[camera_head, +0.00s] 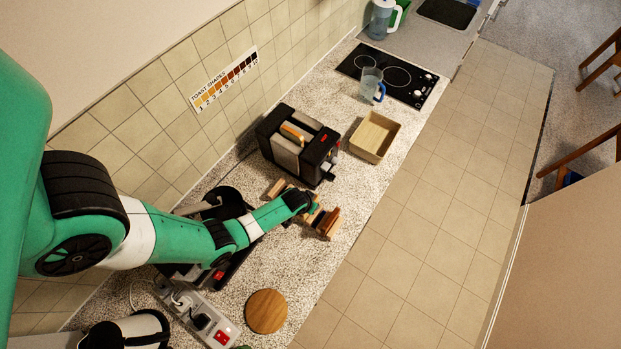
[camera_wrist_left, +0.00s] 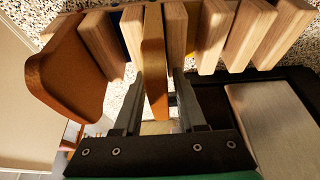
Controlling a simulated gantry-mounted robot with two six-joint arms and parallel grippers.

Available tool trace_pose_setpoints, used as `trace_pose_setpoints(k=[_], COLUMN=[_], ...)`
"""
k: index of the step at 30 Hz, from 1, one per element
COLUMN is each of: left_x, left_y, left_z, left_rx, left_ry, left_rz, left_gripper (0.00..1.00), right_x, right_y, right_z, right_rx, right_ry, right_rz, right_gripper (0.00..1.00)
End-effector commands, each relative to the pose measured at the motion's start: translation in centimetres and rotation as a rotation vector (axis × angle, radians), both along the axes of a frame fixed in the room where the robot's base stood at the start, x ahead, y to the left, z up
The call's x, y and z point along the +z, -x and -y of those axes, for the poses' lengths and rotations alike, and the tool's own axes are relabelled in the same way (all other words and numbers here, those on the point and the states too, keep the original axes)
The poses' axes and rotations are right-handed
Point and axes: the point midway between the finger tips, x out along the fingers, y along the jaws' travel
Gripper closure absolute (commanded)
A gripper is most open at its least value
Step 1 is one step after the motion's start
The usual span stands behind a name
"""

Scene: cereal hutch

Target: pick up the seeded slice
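A wooden toast rack (camera_head: 314,214) stands on the speckled counter, and its upright slats (camera_wrist_left: 258,32) fill the top of the left wrist view. A thin golden-brown slice (camera_wrist_left: 154,62) stands on edge between two slats. My left gripper (camera_wrist_left: 157,82) is at the rack with one finger on each side of this slice. A narrow gap shows beside each finger, so it looks open around the slice. A thicker brown slice (camera_wrist_left: 68,70) stands at the rack's left end; it also shows in the head view (camera_head: 329,223). I cannot make out seeds on either slice. My right gripper is not in view.
A black toaster (camera_head: 298,145) with a slice in its slot stands beyond the rack. A shallow wooden tray (camera_head: 375,137), a glass jug (camera_head: 371,84) and a hob (camera_head: 388,73) lie farther off. A round board (camera_head: 267,311) and power strip (camera_head: 205,318) are nearer.

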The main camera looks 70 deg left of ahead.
Motion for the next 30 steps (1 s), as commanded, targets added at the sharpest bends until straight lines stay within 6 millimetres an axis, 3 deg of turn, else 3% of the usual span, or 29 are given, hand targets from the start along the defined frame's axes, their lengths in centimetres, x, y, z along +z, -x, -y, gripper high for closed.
trace_pose_setpoints(k=[1, 6, 17, 30], left_x=[0.0, 0.0, 0.3, 2.9], left_y=[0.0, 0.0, 0.0, -0.2], left_z=[0.0, 0.0, 0.0, 0.2], left_rx=[0.000, 0.000, -0.001, -0.005], left_ry=[0.000, 0.000, 0.000, -0.001], left_rz=[0.000, 0.000, 0.000, 0.001], left_gripper=[0.71, 1.00, 1.00, 1.00], right_x=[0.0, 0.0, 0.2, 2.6], right_y=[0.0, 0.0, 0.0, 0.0], right_z=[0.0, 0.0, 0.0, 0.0], right_rx=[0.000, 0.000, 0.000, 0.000], right_ry=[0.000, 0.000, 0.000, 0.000], right_rz=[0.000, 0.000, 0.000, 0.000], right_gripper=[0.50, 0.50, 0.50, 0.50])
